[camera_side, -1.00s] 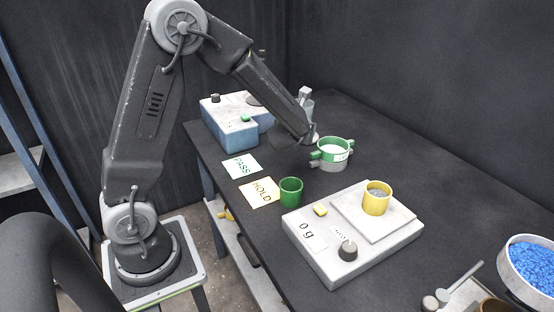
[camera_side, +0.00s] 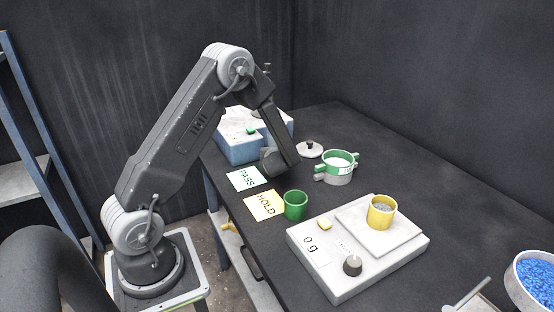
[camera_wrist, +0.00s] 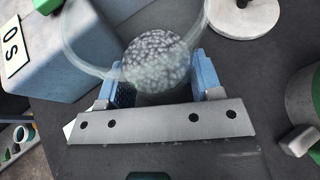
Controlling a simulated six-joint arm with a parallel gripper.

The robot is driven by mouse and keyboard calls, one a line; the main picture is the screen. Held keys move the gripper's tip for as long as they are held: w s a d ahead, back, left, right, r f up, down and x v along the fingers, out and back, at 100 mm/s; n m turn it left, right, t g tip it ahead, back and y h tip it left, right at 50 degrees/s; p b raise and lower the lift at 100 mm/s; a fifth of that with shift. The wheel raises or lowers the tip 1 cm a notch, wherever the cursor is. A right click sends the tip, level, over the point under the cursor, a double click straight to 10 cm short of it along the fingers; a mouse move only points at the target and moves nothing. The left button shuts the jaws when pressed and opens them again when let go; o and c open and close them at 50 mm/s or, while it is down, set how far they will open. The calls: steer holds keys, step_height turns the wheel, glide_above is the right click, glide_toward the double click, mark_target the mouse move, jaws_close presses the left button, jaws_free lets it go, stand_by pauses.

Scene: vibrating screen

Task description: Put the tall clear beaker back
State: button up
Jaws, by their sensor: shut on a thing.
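The tall clear beaker (camera_wrist: 115,72) holds grey granules and shows in the wrist view between the two blue fingers of my gripper (camera_wrist: 163,80), which is shut on it. Its open rim points toward the top of that view. In the side view my own wrist hides the fingers and the beaker, near the blue-and-white machine and the PASS card (camera_side: 243,179). I cannot tell whether the beaker's base touches the table.
The blue-and-white machine (camera_side: 240,147) is close on the left in the wrist view. A white knobbed lid (camera_side: 309,150) and a green-and-white sieve (camera_side: 340,162) stand right. A green cup (camera_side: 295,205) is by the HOLD card (camera_side: 264,205). A scale (camera_side: 340,280) bears a yellow cup (camera_side: 381,212).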

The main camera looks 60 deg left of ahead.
steer(key=shift+f, duration=0.85)
steer(key=shift+f, duration=0.1)
steer(key=o, duration=1)
